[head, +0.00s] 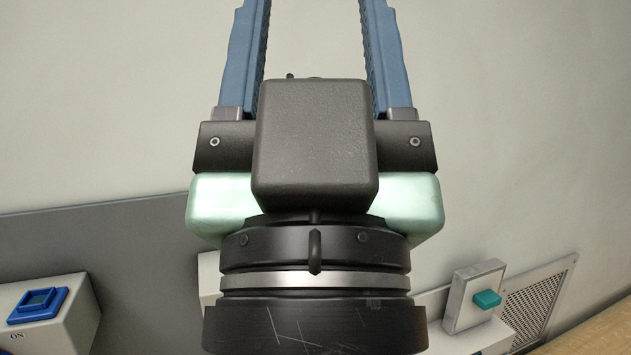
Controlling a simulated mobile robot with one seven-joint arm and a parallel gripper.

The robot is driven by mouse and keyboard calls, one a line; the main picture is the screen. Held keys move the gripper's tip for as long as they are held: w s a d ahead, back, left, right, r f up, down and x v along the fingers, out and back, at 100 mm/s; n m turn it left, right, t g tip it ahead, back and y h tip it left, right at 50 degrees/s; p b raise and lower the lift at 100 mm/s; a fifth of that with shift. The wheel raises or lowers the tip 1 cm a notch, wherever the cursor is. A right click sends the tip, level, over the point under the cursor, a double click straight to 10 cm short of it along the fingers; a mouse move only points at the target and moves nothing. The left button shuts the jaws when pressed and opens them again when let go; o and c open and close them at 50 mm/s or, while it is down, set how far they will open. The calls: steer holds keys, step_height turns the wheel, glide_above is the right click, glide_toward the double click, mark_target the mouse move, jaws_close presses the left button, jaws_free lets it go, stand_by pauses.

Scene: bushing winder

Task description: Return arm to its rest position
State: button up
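My gripper (314,28) is in the middle of the head view and points up in the picture. Its two blue fingers stand well apart, with only the pale wall showing between them. The fingertips are cut off by the top edge, so their ends are hidden. The dark housing, pale green body and black wrist of my arm fill the centre and lower middle. Nothing is seen held in the visible part of the gripper.
A box with a teal button (487,299) is at lower right, beside a vent grille (538,298). A grey panel (120,238) is behind my wrist. The pale wall (520,110) above is bare.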

step_height(320, 180, up, 22)
steer(key=p, duration=1.9)
steer(key=shift+p, duration=0.35)
steer(key=shift+c, duration=0.7)
steer(key=shift+a+f, duration=0.1)
steer(key=shift+c, duration=0.2)
